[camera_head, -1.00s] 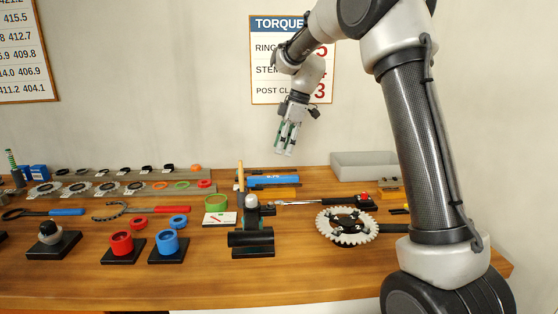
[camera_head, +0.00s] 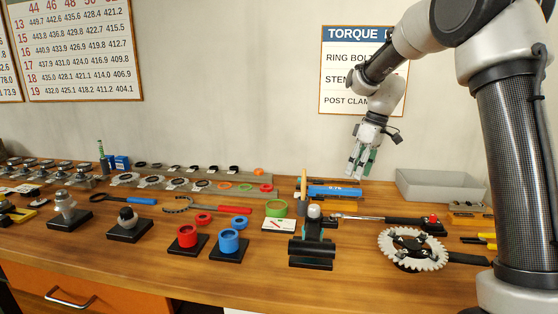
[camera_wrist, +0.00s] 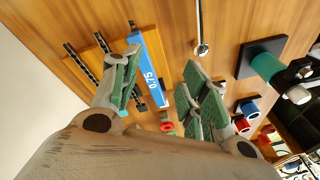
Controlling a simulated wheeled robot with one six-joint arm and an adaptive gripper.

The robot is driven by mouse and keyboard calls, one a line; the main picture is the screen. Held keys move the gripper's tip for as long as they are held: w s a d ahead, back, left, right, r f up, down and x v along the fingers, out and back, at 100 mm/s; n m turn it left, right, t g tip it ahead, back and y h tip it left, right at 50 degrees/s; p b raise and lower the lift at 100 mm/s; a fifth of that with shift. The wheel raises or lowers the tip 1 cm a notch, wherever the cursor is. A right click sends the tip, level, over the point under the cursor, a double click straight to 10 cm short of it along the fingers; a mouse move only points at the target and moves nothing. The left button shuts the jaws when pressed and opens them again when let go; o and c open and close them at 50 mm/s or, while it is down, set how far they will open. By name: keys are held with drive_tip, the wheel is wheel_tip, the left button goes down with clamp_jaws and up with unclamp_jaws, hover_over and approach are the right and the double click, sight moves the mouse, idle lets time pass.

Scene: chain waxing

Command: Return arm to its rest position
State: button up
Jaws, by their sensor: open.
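My gripper (camera_head: 361,164) hangs above the back of the wooden bench, in front of the wall, with its fingers pointing down. In the wrist view its green-padded fingers (camera_wrist: 160,88) are spread apart with nothing between them. My arm is raised and bent on the right side of the head view. Below the gripper lies a blue chain gauge marked 0.75 (camera_head: 334,191), which also shows in the wrist view (camera_wrist: 148,68). The gripper is apart from the bench and everything on it.
A grey tray (camera_head: 440,197) stands at the back right. A toothed chainring (camera_head: 412,266), a torque wrench (camera_head: 385,220), a black stand (camera_head: 312,250), and red (camera_head: 188,237) and blue (camera_head: 229,242) cups occupy the bench. A torque chart (camera_head: 345,105) hangs behind the arm.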

drive_tip(key=s+d+r+m+t+h, duration=0.1)
drive_tip(key=s+d+m, duration=0.2)
drive_tip(key=s, duration=0.8)
drive_tip(key=s+d+r+m+t, duration=0.1)
drive_tip(key=s+d+r+m, duration=0.1)
drive_tip(key=s, duration=1)
drive_tip(key=s+d+r+m+t+h, duration=0.1)
drive_tip(key=s+d+m, duration=0.3)
drive_tip(key=s, duration=0.7)
drive_tip(key=shift+s+d+r+t+h, duration=0.15)
drive_tip(key=shift+d+r+t+h, duration=0.15)
drive_tip(key=shift+r+t, duration=0.35)
drive_tip(key=shift+c, duration=0.2)
